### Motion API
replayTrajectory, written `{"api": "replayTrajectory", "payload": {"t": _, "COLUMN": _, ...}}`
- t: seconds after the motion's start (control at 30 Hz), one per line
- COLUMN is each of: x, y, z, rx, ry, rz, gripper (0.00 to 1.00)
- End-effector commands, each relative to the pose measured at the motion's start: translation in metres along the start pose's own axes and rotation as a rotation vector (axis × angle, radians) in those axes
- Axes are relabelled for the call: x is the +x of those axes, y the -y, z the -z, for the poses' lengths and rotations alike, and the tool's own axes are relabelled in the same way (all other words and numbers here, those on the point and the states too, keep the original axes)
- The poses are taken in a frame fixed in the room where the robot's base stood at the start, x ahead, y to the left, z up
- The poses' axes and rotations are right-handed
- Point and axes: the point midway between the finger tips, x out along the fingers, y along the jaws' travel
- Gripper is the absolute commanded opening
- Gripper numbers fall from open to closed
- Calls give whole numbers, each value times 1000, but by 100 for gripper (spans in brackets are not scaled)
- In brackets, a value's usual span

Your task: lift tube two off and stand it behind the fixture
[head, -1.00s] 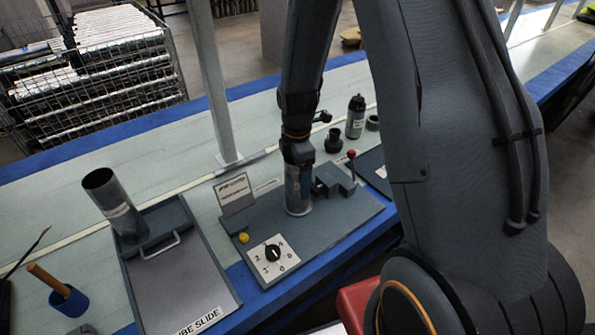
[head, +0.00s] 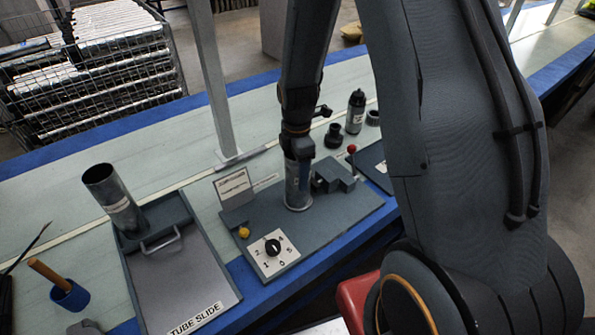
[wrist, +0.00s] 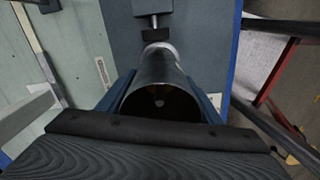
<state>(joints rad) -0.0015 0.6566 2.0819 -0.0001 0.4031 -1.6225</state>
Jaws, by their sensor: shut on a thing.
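A grey metal tube (head: 297,190) stands upright on the fixture plate (head: 340,218), beside a dark clamp block. My gripper (head: 299,168) comes down from above and is shut on this tube near its upper end. In the wrist view the tube (wrist: 158,72) lies between my two blue fingers (wrist: 160,98), its open mouth towards the camera. I cannot read a number on it. A second metal tube (head: 112,200) leans at the head of the tube slide (head: 185,275), apart from my gripper.
A dial (head: 273,247), a yellow knob (head: 244,232) and a small sign (head: 233,186) sit left of the held tube. A grey post (head: 207,80) rises behind the fixture. A bottle (head: 355,112) and dark fittings (head: 333,136) stand behind right. Pale bench top shows behind.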

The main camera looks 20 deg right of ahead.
Motion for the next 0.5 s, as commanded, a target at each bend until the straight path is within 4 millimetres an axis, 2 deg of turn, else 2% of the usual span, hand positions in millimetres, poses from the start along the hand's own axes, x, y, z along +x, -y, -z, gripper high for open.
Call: {"api": "replayTrajectory", "payload": {"t": 0.5, "x": -8, "y": 0, "z": 0, "rx": 0, "ry": 0, "rz": 0, "gripper": 27}}
